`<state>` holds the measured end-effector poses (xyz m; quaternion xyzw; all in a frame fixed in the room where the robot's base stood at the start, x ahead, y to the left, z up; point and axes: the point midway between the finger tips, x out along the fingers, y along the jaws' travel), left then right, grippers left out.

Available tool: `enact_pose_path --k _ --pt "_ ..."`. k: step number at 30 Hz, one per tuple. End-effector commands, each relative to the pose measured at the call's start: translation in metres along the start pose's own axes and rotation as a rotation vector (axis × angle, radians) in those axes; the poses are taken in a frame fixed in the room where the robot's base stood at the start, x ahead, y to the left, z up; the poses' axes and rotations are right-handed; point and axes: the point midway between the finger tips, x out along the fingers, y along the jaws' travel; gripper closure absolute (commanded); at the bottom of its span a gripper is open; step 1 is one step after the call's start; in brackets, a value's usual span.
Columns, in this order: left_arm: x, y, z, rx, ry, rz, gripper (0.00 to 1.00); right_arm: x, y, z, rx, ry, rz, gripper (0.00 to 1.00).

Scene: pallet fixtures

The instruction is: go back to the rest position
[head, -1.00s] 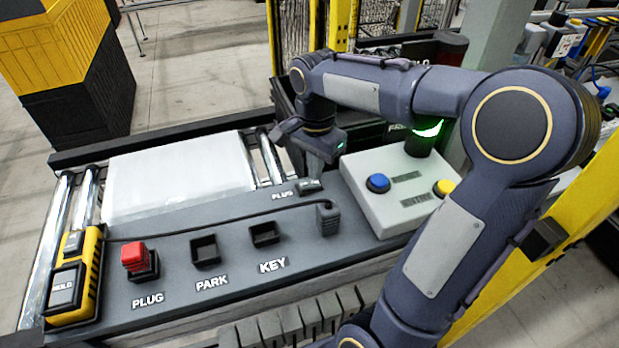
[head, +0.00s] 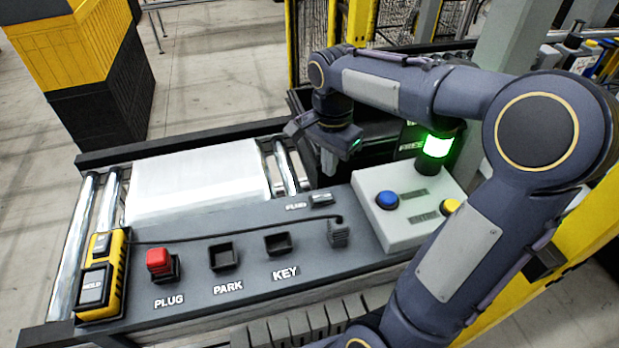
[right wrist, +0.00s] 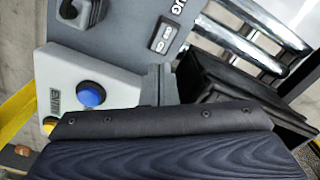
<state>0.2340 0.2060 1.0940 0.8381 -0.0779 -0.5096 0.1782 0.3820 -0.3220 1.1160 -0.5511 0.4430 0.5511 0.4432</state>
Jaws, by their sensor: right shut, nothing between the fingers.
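My right gripper (head: 328,162) is shut and empty. In the head view it points down, just beyond the back edge of the grey panel (head: 240,250), apart from the small PLUG fitting (head: 321,199). In the right wrist view its shut fingers (right wrist: 160,84) appear beside the control box (right wrist: 112,85). My right arm reaches in from the right, over the control box. My left gripper is not in view.
A red block (head: 158,261) stands at the PLUG socket. The PARK socket (head: 224,258) and KEY socket (head: 278,243) look empty. A cable runs to a grey connector (head: 338,233). The control box has blue (head: 387,200) and yellow buttons. A green lamp (head: 437,146) glows behind.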

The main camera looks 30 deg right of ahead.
Motion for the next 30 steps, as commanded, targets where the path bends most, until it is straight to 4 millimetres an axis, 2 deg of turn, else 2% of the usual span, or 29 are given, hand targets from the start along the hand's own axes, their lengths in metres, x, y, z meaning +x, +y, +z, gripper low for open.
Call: enact_pose_path --k 7,11,16,21,25,30 --pt "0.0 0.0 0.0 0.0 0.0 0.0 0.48 -0.001 0.001 0.001 -0.008 -0.002 -0.004 1.0" --pt "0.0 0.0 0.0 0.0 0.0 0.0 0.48 -0.005 0.014 0.013 -0.113 -0.02 -0.057 1.0" --pt "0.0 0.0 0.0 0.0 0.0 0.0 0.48 -0.009 0.055 0.056 -0.457 -0.042 -0.233 1.0" --pt "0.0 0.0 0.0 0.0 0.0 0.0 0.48 0.001 0.092 0.103 -0.827 0.012 -0.438 1.0" --pt "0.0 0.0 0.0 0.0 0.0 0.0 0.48 0.012 0.11 0.129 -1.026 0.081 -0.548 1.0" --pt "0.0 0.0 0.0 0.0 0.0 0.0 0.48 0.021 0.119 0.144 -1.151 0.139 -0.613 1.0"
